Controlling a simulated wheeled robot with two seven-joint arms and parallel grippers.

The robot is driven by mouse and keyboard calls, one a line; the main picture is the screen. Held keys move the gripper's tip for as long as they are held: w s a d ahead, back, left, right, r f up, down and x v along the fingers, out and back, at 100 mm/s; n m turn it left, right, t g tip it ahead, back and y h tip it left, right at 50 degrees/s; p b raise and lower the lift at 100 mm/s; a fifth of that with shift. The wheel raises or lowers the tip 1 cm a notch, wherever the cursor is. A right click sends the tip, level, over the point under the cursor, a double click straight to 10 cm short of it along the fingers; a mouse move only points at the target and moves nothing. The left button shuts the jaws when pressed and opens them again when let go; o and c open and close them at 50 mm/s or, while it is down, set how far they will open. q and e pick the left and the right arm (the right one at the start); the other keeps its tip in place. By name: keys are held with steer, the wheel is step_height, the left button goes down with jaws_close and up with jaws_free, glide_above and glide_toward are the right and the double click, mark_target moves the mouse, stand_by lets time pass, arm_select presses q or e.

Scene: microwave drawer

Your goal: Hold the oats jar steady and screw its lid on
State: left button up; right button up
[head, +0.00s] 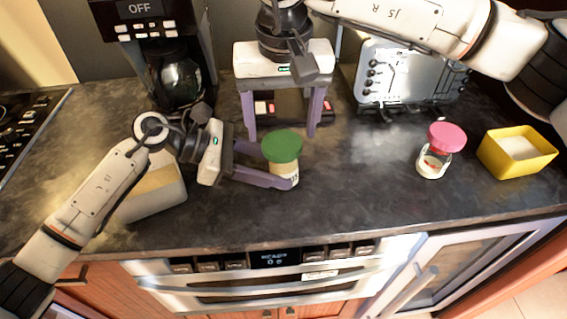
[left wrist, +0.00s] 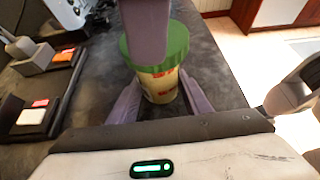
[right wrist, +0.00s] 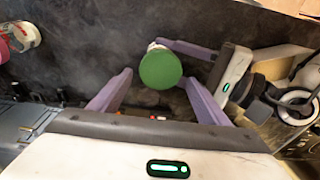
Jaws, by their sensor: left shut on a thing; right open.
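The jar (head: 284,172) stands upright on the dark counter, with the green lid (head: 281,146) on top. Whether the lid is threaded on cannot be told. My left gripper (head: 279,170) is shut on the jar's body from the left; in the left wrist view the jar (left wrist: 160,88) sits between its purple fingers, below the lid (left wrist: 172,48). My right gripper (head: 282,136) is open and points down behind the jar. In the right wrist view the lid (right wrist: 160,70) shows just past its spread, empty fingers. One right finger partly hides the lid in the left wrist view.
A jar with a pink lid (head: 446,138) and a yellow container (head: 517,152) stand at the right. A coffee maker (head: 180,75) and a silver toaster (head: 408,80) stand behind. A beige box (head: 155,190) is behind my left arm.

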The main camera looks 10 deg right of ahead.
mark_target(281, 143)
steer(key=shift+f, duration=1.85)
steer(key=n, duration=0.4)
steer(key=shift+y, duration=0.4)
steer(key=n, duration=0.5)
steer(key=shift+g, duration=0.3)
